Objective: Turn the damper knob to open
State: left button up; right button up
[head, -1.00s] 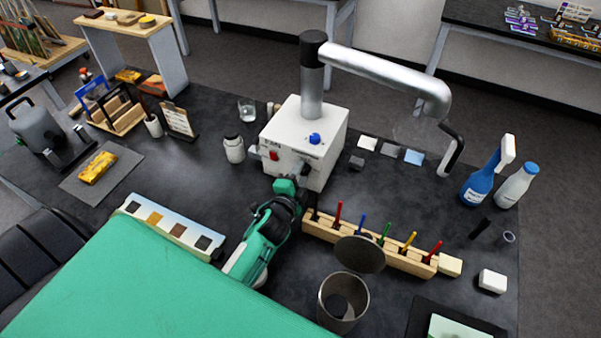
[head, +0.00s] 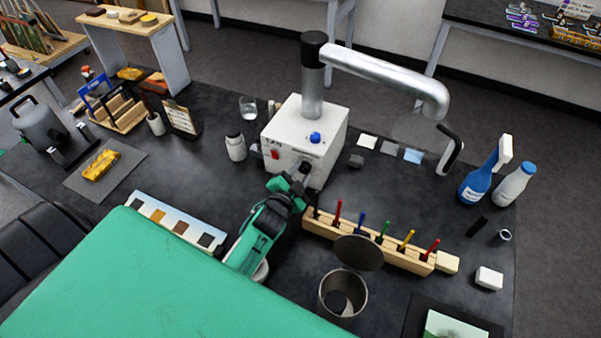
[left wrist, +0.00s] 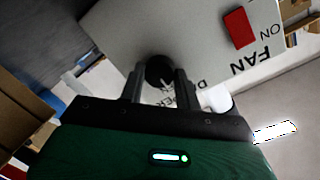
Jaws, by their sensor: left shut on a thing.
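The white fan box (head: 290,150) stands at the middle of the dark bench. Its damper knob (head: 304,168) is black and sits on the lower front face; part of it is hidden by my gripper. My left gripper (head: 300,179) reaches the box's front from below left. In the left wrist view, the knob (left wrist: 159,71) is between the two fingers (left wrist: 160,84), which are shut on it. The lettering beside it is partly covered, so I cannot read the knob's setting. My right gripper is not in view.
A red fan switch (head: 275,154) and a blue knob (head: 315,138) are on the box. A silver extraction arm (head: 385,70) rises above it. A wooden rack (head: 385,245) of coloured tools and a metal can (head: 343,294) stand close to my arm's right.

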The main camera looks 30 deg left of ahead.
pick_arm(q)
jog(key=shift+f, duration=0.1)
jog(key=o, duration=1)
jog(key=shift+s, duration=0.15)
jog(key=s+b, duration=0.1)
jog(key=s, duration=0.3)
jog(key=s+r+b, duration=0.1)
jog(key=s, duration=0.4)
jog(key=s+b, duration=0.2)
jog(key=s, duration=0.2)
jog(key=shift+s+d+r, duration=0.25)
jog(key=shift+d+r, duration=0.15)
